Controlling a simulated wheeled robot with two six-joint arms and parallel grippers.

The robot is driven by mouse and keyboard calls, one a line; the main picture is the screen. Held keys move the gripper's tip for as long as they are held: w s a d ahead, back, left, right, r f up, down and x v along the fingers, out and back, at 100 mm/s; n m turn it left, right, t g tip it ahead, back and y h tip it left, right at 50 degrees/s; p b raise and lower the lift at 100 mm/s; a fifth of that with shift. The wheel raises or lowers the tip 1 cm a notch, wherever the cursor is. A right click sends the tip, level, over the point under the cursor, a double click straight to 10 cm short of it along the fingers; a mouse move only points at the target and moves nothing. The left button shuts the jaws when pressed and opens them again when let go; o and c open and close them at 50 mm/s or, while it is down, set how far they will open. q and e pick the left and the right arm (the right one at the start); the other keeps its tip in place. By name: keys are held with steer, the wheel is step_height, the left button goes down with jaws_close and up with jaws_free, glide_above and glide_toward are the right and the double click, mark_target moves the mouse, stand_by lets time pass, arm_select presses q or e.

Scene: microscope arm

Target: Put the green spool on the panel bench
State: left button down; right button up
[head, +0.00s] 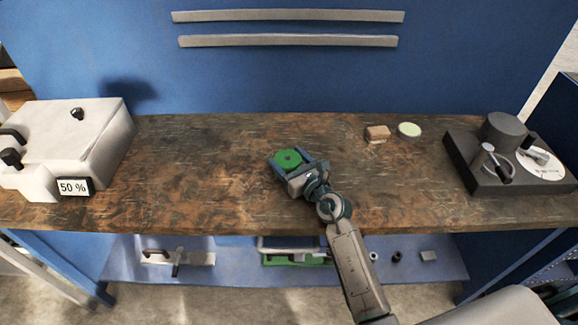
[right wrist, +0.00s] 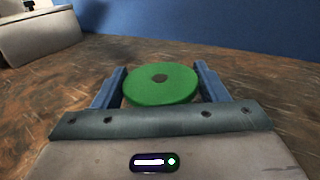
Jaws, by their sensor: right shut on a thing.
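The green spool (head: 287,160) is a round disc with a dark centre hole. It sits between the blue fingers of my right gripper (head: 290,164), over the middle of the wooden bench top (head: 210,190). In the right wrist view the spool (right wrist: 160,84) lies flat between the two fingers (right wrist: 160,88), which are shut on it. I cannot tell whether the spool touches the bench top. My left gripper is not in view.
A white box with a "50 %" label (head: 74,187) stands at the left. A dark device with a lever (head: 500,165) stands at the right. The bench around the gripper is clear.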

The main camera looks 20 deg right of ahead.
steer(key=shift+f, duration=1.15)
steer(key=shift+f+b, duration=0.1)
steer(key=shift+b, duration=0.2)
steer(key=o, duration=1)
steer(key=b+v, duration=0.1)
steer(key=v, duration=1.1)
steer(key=shift+s, duration=0.1)
